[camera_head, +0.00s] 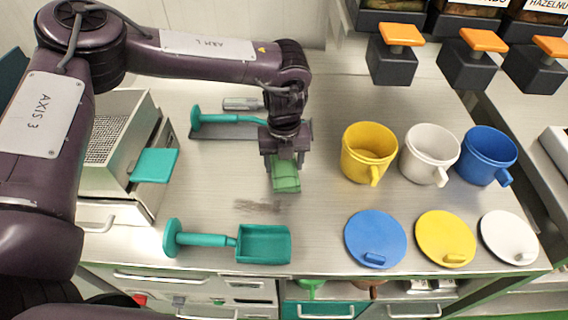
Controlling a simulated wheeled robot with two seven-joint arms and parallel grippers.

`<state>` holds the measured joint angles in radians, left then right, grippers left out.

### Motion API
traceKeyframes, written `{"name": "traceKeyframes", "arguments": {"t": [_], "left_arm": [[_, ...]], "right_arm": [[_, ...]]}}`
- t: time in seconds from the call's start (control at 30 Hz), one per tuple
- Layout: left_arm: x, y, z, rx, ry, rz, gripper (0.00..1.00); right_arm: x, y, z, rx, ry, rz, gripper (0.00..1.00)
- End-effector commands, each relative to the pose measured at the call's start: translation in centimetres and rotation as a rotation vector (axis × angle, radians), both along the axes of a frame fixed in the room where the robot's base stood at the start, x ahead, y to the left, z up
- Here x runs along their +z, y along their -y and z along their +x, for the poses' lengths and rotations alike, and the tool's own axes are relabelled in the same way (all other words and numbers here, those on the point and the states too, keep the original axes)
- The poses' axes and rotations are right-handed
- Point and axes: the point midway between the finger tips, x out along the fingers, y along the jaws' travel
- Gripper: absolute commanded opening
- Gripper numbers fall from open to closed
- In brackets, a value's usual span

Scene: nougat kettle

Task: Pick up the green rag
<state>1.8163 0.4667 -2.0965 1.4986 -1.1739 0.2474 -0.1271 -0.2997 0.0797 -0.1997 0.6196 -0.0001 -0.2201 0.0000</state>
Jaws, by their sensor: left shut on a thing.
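The green rag (286,178) is a small folded cloth at the middle of the metal worktop. My left gripper (286,160) points down at the rag's upper part and is shut on it. The fingers and wrist hide the rag's far end. I cannot tell whether the rag touches the worktop or hangs just above it. My right gripper is not in view.
A brown smear (262,207) lies nearby. A teal scoop (263,244) lies in front, and a teal-handled tool (225,119) behind. Yellow (368,152), white (429,154) and blue (488,154) mugs stand right, with lids before them. A metal box (118,150) stands left.

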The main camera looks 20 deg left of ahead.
Motion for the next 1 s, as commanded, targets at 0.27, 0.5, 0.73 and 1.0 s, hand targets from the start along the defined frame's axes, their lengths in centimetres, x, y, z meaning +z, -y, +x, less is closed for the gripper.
{"name": "traceKeyframes", "arguments": {"t": [0.27, 0.5, 0.73, 1.0], "left_arm": [[4.2, 0.1, 0.2, 0.0, 0.006, -0.003, 0.37], [11.2, 0.1, 0.1, 0.001, 0.006, -0.003, 0.37], [17.1, 0.0, 0.1, 0.0, 0.006, 0.002, 0.37], [19.5, 0.0, 0.0, -0.001, 0.001, -0.001, 0.37]], "right_arm": [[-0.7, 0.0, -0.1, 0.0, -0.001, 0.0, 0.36], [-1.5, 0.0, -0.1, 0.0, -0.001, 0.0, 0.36], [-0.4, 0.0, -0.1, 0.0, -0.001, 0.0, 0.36], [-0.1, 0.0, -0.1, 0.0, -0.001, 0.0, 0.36]]}}
